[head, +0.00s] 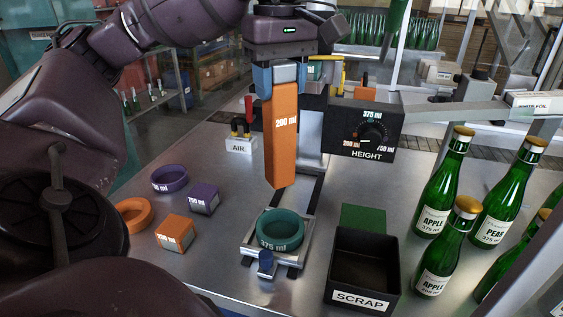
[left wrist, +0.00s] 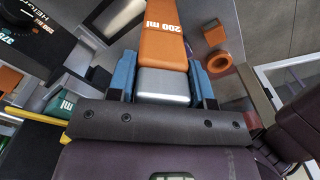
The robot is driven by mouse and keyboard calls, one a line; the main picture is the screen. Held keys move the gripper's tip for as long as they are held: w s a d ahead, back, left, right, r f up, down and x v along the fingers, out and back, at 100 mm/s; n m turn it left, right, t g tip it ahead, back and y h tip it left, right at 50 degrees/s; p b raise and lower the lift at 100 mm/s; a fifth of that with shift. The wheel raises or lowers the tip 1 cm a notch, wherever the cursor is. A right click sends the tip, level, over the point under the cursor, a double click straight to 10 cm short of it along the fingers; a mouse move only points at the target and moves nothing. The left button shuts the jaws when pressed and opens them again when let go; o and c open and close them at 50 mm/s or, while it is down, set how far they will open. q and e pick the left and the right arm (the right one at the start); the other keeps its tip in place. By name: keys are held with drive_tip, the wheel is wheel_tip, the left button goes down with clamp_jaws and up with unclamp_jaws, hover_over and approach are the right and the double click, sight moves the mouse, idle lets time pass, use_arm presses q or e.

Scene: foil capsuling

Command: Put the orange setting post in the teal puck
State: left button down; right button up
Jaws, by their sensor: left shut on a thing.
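The orange setting post (head: 284,135), marked 200 ml, hangs upright below my left gripper (head: 282,74). The gripper's blue fingers are shut on the silver block at the post's top. The post also shows in the left wrist view (left wrist: 165,45), between the blue fingers (left wrist: 165,85). The teal puck (head: 280,229), marked 375 ml, sits on the metal slide plate below. The post's lower end is above the puck's back edge in the head view, apart from it. My right gripper is not in view.
A purple ring (head: 170,179), purple block (head: 203,198), orange ring (head: 133,215) and orange block (head: 174,233) lie left of the puck. A black scrap bin (head: 363,270) and several green bottles (head: 440,190) stand right. The height dial box (head: 365,130) is behind.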

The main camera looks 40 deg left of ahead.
sight(280, 157)
use_arm(q)
wheel_tip(280, 157, down, 8)
drive_tip(key=shift+f, duration=0.8)
wheel_tip(280, 157, down, 3)
drive_tip(key=shift+f, duration=0.45)
drive_tip(key=shift+f+b, duration=0.1)
drive_tip(key=shift+b, duration=0.25)
drive_tip(key=c, duration=0.7)
unclamp_jaws()
drive_tip(key=shift+o, duration=0.9)
drive_tip(key=shift+r, duration=0.2)
wheel_tip(280, 157, up, 11)
drive_tip(key=shift+f, duration=0.15)
drive_tip(key=shift+r, duration=0.6)
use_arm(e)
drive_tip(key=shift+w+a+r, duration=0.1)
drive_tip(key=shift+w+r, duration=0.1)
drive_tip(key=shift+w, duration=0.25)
